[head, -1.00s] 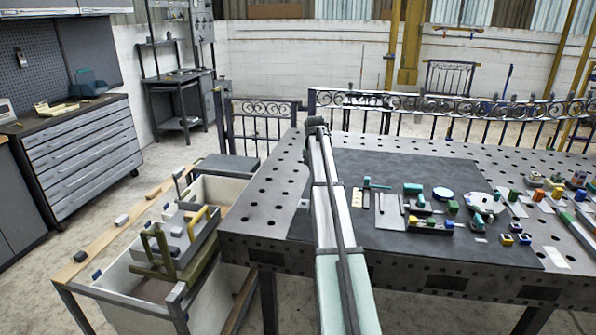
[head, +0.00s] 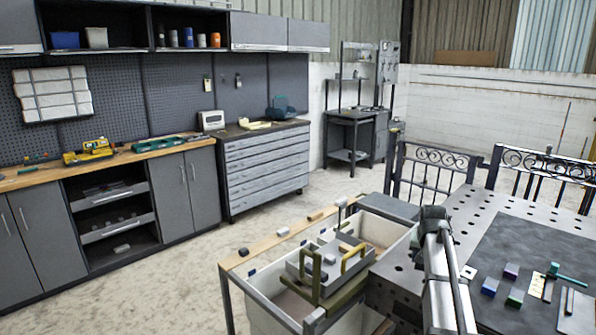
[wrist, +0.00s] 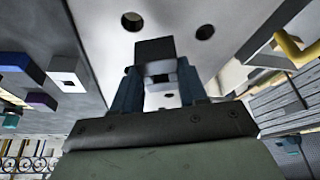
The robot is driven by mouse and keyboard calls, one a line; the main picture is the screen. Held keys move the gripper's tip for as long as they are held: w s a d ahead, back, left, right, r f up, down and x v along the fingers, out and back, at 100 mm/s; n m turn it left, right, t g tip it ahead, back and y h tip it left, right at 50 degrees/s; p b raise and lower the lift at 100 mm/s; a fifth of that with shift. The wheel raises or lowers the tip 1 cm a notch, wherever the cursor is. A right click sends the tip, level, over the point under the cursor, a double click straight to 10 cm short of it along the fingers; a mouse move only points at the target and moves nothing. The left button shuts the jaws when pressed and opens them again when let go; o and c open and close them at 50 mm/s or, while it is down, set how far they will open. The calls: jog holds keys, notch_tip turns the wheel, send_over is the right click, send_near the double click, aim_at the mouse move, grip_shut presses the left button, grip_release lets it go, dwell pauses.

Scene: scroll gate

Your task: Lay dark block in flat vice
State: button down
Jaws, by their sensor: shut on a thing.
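In the wrist view my gripper (wrist: 160,80) is shut on a dark block (wrist: 154,50), which sticks out beyond the dark blue fingers. The block is above the pale perforated table top, with round holes around it. In the head view my arm stands at the lower right over the table's left part; its own links hide the fingers and the held block. I cannot pick out a flat vice with certainty in either view.
A grey tray (head: 300,272) with olive and yellow handles sits over white bins left of the table. Small blocks lie on a wooden rail, including a dark one (head: 242,252). A white holed square (head: 468,271) and coloured blocks (head: 513,270) are on the table's right.

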jog(key=s+a+f+n+y, duration=0.1)
jog(key=s+a+f+n, duration=0.1)
jog(key=s+a, duration=0.45)
jog(key=s+a+f+n, duration=0.1)
jog(key=s+a+f, duration=0.15)
jog(key=a, duration=0.65)
jog(key=s+a+f+n+y, duration=0.1)
jog(key=s+a+n, duration=0.1)
jog(key=s+a, duration=0.45)
jog(key=w+d+r+m+h, duration=0.1)
jog(key=w+d+r+m, duration=0.2)
jog(key=d+r, duration=0.3)
jog(key=w+d+r+m+h, duration=0.1)
jog(key=w+d+r+m, duration=0.15)
jog(key=d+r, duration=0.3)
jog(key=m+h, duration=0.1)
jog(key=m, duration=0.3)
send_over(583, 308)
jog(key=s, duration=0.1)
jog(key=shift+g, duration=0.4)
jog(key=shift+a+f, duration=0.25)
jog(key=shift+f, duration=1.65)
jog(key=shift+a+f, duration=0.2)
jog(key=shift+f, duration=1.65)
jog(key=shift+s+f, duration=0.1)
jog(key=shift+f, duration=0.5)
